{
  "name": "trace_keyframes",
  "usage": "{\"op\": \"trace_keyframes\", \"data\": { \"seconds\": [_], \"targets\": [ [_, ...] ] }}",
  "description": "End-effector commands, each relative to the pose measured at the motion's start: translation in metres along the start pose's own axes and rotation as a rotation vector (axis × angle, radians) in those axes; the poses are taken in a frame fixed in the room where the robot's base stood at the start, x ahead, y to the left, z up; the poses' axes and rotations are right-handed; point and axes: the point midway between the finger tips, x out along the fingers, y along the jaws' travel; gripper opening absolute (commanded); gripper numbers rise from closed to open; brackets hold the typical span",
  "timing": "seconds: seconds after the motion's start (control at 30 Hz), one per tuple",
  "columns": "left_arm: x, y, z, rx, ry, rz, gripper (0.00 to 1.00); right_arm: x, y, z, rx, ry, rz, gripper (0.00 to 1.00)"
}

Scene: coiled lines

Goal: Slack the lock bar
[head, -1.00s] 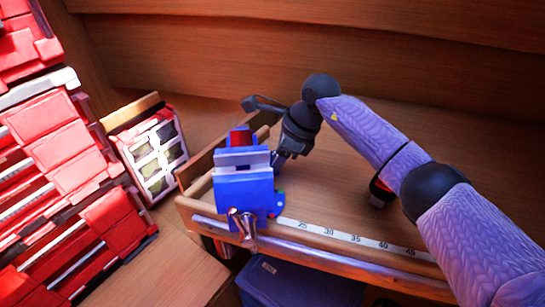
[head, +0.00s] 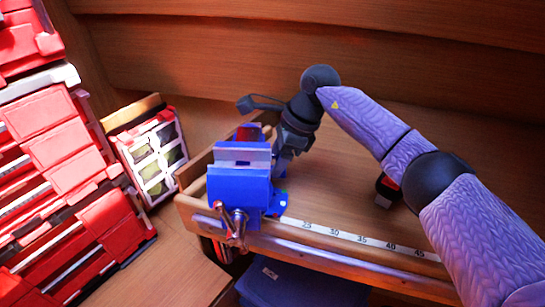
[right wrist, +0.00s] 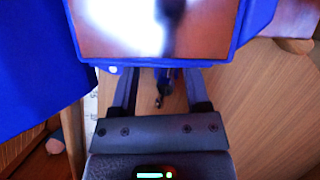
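A blue bench vise (head: 240,190) with a pale metal jaw stands at the left front corner of the wooden bench. Its metal screw and handle (head: 234,222) hang at the front. My right gripper (head: 281,163) is close against the vise's right rear side, pointing down. In the right wrist view its two fingers (right wrist: 160,88) stand apart, and the vise's blue body (right wrist: 40,65) hides part of the view ahead. A small dark rod with a metal end (right wrist: 160,98) shows between the fingers; I cannot tell whether it is the lock bar. My left gripper is out of view.
A numbered scale strip (head: 350,238) runs along the bench front. A black and red item (head: 386,190) lies on the bench beneath my right arm. Red toolboxes (head: 65,150) and an organizer case (head: 156,158) stand left. A blue bin (head: 300,286) is below. The bench's middle is mostly clear.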

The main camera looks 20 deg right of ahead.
Motion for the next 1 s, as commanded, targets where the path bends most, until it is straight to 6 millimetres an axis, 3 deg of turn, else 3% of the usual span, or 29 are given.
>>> {"op": "trace_keyframes", "data": {
  "seconds": [0.27,0.5,0.7,1.0],
  "targets": [
    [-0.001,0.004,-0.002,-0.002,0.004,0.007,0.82,-0.006,-0.001,-0.001,0.003,0.001,-0.005,0.60],
    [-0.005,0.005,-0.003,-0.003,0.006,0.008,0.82,-0.065,-0.001,0.001,0.002,0.000,-0.007,0.60],
    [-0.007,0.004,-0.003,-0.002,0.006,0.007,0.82,-0.097,0.000,0.002,0.001,0.002,-0.003,0.60],
    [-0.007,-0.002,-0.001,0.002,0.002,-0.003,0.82,-0.100,0.001,0.002,0.001,0.002,-0.002,0.60]
  ]
}}
